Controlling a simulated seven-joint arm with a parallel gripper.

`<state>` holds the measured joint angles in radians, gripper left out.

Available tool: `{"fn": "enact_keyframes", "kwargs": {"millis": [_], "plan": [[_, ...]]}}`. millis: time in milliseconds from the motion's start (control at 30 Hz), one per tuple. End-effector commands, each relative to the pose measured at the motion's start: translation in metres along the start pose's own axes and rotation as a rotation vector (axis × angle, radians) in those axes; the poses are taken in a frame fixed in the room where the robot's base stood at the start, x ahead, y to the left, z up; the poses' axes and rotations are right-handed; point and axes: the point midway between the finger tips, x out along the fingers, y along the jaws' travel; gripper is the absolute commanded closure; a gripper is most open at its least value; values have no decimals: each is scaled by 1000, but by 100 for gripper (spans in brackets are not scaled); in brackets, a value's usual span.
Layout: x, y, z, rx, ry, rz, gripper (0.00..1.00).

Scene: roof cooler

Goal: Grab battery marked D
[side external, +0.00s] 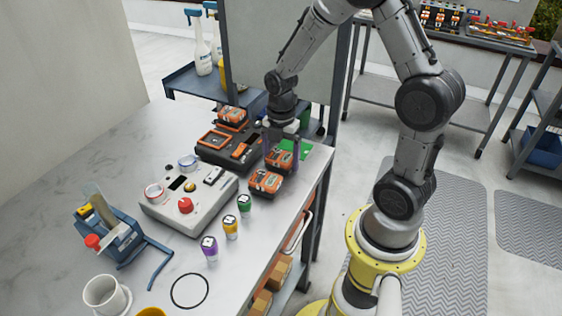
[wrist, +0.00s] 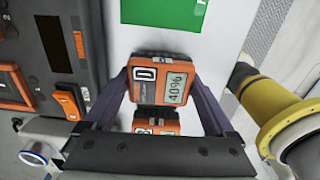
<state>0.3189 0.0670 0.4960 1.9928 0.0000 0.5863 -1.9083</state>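The battery marked D (wrist: 160,82) is an orange and black block with a white D label and a display reading 40%. In the side view it appears as the farther of two loose batteries (side external: 278,161) near the table's right edge. My gripper (wrist: 160,84) points down with its two purple-grey fingers apart, one on each side of this battery. In the side view my gripper (side external: 281,150) is low over it. The fingers look close to its sides; I cannot tell whether they touch. A second orange battery (wrist: 155,127) is just nearer, partly hidden by my gripper, its letter unclear.
A black and orange charger (side external: 215,143) stands left of the batteries, with another battery (side external: 232,116) at its back. A green patch (side external: 293,148) lies behind. A grey control box (side external: 188,198) and several coloured small containers (side external: 231,227) stand nearer.

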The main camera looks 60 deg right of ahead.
Motion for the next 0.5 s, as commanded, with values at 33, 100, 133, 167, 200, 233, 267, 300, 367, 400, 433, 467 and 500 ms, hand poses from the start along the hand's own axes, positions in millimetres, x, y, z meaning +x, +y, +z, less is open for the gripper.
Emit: {"fn": "enact_keyframes", "kwargs": {"millis": [33, 100, 133, 167, 200, 233, 267, 300, 367, 400, 433, 467, 500], "plan": [[0, 0, 0, 0, 0, 0, 36], [0, 0, 0, 0, 0, 1, 49], [0, 0, 0, 0, 0, 1, 54], [-1, 0, 0, 0, 0, 1, 59], [-1, 0, 0, 0, 0, 1, 67], [-1, 0, 0, 0, 0, 1, 72], [-1, 0, 0, 0, 0, 1, 77], [-1, 0, 0, 0, -1, 1, 85], [-1, 1, 0, 0, -1, 4, 93], [-1, 1, 0, 0, -1, 4, 94], [-1, 1, 0, 0, -1, 4, 94], [-1, 1, 0, 0, -1, 4, 94], [-1, 1, 0, 0, -1, 4, 94]]}}
